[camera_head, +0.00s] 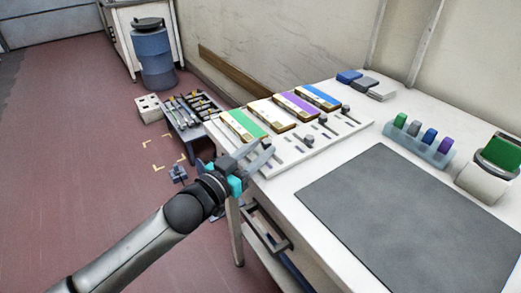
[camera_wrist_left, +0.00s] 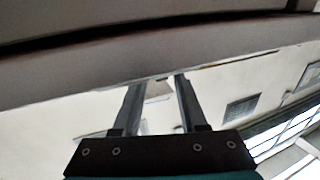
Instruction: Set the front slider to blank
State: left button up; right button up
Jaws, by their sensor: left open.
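A white slider panel (camera_head: 330,133) lies along the table's left edge. It bears green (camera_head: 243,124), white, purple and blue strips with brass-coloured ends, and a row of slots with dark knobs. Dark knobs (camera_head: 308,141) and (camera_head: 322,118) show clearly. The slot nearest the green strip is partly hidden by my left gripper (camera_head: 264,152), so I cannot tell its knob's position. That gripper is over the panel's near left corner, jaws apart and empty. In the left wrist view its two fingers (camera_wrist_left: 158,82) are apart, with a pale surface beyond. My right gripper is not in view.
A dark mat (camera_head: 410,225) covers the table's front. A pale blue holder (camera_head: 418,149) with coloured blocks and a roll (camera_head: 482,183) stand at the right. A low rack (camera_head: 193,112) and a blue drum (camera_head: 153,55) stand on the floor at the left.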

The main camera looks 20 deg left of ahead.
pick_arm(q)
jog(key=shift+w+d, duration=0.15)
jog(key=shift+w, duration=0.25)
jog(key=shift+c, duration=0.4)
grip_shut()
dwell(0.9)
